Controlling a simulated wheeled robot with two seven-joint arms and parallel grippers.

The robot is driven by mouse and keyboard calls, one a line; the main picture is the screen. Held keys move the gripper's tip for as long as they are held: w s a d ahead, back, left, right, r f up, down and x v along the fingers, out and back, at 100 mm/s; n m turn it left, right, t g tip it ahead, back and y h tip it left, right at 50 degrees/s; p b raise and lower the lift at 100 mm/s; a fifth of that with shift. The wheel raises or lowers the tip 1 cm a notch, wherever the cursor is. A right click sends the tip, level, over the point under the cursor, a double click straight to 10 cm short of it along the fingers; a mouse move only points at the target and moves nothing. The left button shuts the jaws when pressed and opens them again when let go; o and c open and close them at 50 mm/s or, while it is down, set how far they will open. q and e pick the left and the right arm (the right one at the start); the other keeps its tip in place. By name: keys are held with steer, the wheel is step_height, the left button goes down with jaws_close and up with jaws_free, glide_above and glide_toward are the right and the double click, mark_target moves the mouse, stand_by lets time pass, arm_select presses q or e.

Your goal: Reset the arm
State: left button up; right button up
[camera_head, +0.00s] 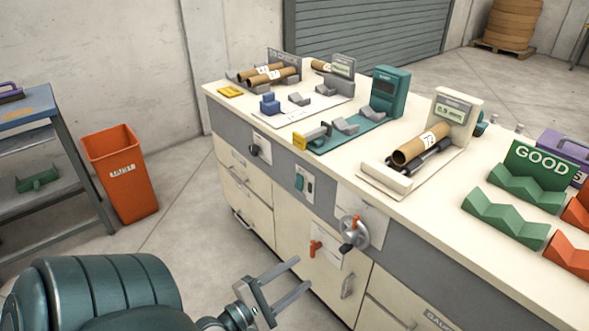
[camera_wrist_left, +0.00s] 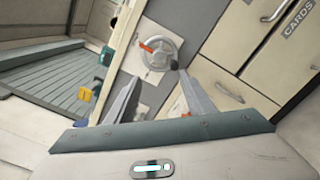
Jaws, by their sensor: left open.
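My left arm comes in from the lower left in the head view. My left gripper (camera_head: 286,281) is open and empty, in front of the cabinet's front face, below the handwheel. In the left wrist view its two fingers (camera_wrist_left: 160,103) are spread, with the cabinet front behind them. My right gripper is in neither view.
A cream bench (camera_head: 330,190) carries several cardboard tubes, a tube (camera_head: 420,144) on a gauge stand, and green "GOOD" racks (camera_head: 528,188). An orange bin (camera_head: 124,175) stands left; floor between is clear.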

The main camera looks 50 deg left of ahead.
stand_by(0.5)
arm_select(q)
steer(key=s+d+f+m+g+p, duration=0.1)
steer(key=s+d+f+m+g, duration=0.3)
steer(key=f+m, duration=0.5)
steer(key=s+d+f+m+g+p, duration=0.1)
steer(key=s+d+f+m+g, duration=0.3)
steer(key=f, duration=1.3)
steer(key=s+d+f+m+g+p, duration=0.1)
steer(key=s+d+f+m+g, duration=0.3)
steer(key=d+f+m, duration=0.5)
step_height(320, 180, down, 5)
steer(key=s+m, duration=0.1)
steer(key=m, duration=0.3)
steer(key=shift+d+m+g, duration=0.3)
steer(key=shift+d+m, duration=0.05)
steer(key=shift+m, duration=0.05)
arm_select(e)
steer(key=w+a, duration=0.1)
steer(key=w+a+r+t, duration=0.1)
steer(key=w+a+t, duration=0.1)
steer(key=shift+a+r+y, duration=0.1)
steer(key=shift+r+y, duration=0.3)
